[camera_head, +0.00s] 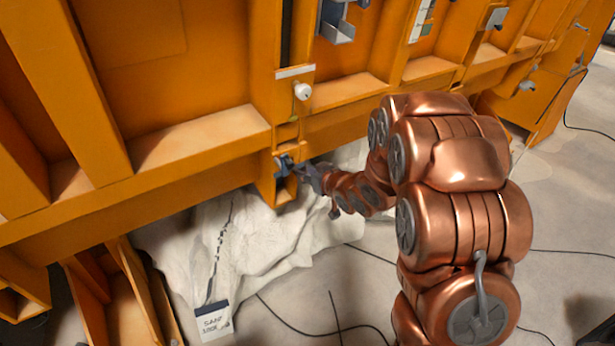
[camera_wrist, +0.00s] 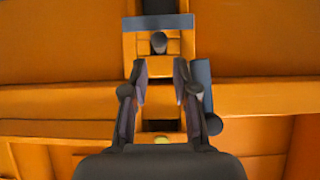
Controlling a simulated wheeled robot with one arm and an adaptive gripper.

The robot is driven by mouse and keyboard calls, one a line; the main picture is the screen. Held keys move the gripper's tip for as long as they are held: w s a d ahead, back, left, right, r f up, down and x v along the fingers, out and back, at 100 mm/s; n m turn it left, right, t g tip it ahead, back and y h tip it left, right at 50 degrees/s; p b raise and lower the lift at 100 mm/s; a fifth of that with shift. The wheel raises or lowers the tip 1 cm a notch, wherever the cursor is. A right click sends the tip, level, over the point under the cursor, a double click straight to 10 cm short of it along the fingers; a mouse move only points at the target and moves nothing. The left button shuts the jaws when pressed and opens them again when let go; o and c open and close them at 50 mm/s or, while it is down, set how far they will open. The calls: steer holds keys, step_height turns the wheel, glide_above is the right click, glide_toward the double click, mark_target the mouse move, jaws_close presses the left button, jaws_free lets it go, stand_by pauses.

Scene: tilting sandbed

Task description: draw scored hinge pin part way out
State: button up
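My gripper (camera_head: 312,174) is at the end of my copper arm, close against a small orange bracket (camera_head: 283,192) on the frame's lower edge. Dark grey metal (camera_head: 283,164) shows at this bracket, perhaps the hinge pin; its scoring is too small to see. In the wrist view my gripper (camera_wrist: 160,72) has its two dark fingers apart, one on each side of an orange post. A small yellow-green round end (camera_wrist: 162,140) shows low between the fingers. I cannot tell whether it belongs to the pin. No held thing shows between the fingertips.
A white knob (camera_head: 302,91) sits above the bracket; a dark round knob (camera_wrist: 158,42) shows ahead in the wrist view. A grey plate (camera_wrist: 202,85) stands close to the right finger. A white sandbag (camera_head: 250,240) and cables (camera_head: 345,325) lie below on the floor.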

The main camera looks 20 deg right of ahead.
mark_target(296, 169)
steer(key=shift+x, duration=3.7)
jaws_close()
